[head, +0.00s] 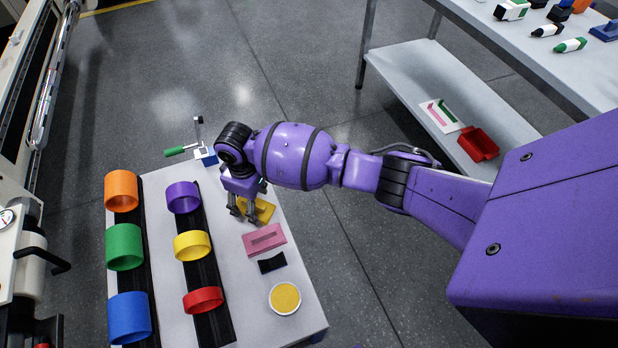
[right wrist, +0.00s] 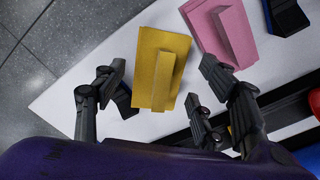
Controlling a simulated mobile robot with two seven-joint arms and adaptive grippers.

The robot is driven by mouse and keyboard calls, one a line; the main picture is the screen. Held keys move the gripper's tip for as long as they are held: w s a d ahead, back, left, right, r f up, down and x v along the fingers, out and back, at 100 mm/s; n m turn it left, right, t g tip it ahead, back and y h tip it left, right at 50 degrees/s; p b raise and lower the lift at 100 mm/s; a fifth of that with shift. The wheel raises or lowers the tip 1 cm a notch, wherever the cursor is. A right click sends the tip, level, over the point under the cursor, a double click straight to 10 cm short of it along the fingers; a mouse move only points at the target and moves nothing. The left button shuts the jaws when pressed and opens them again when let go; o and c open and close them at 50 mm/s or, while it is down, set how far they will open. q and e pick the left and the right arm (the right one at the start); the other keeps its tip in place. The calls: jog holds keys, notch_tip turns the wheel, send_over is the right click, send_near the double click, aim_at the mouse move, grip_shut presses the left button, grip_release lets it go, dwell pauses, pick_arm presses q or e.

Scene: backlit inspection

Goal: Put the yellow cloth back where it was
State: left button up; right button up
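The yellow cloth (head: 266,209) lies on the white table, partly hidden behind my right gripper (head: 244,214) in the head view. In the right wrist view the cloth (right wrist: 178,50) is a flat yellow piece with a raised ridge along its middle. My right gripper (right wrist: 160,86) is open there, with dark fingers on both sides of the ridge. No finger clearly touches the ridge. Whether the fingertips touch the flat part or the table I cannot tell. My left gripper is in neither view.
A pink ridged piece (head: 264,240) lies close beside the cloth, then a black piece (head: 272,263) and a round yellow-topped tub (head: 285,298). Coloured rings, such as the purple ring (head: 183,197), stand on dark strips. A green-handled clamp (head: 205,155) is at the far edge.

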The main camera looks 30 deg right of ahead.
jog(key=shift+w+r, duration=0.15)
jog(key=shift+r, duration=0.5)
notch_tip(320, 180, up, 8)
jog(key=p, duration=0.2)
jog(key=shift+a+f+p, duration=0.1)
jog(key=shift+f+p, duration=0.1)
jog(key=shift+p, duration=0.15)
notch_tip(320, 180, up, 5)
jog(key=shift+f+p, duration=0.15)
jog(key=shift+p, duration=0.55)
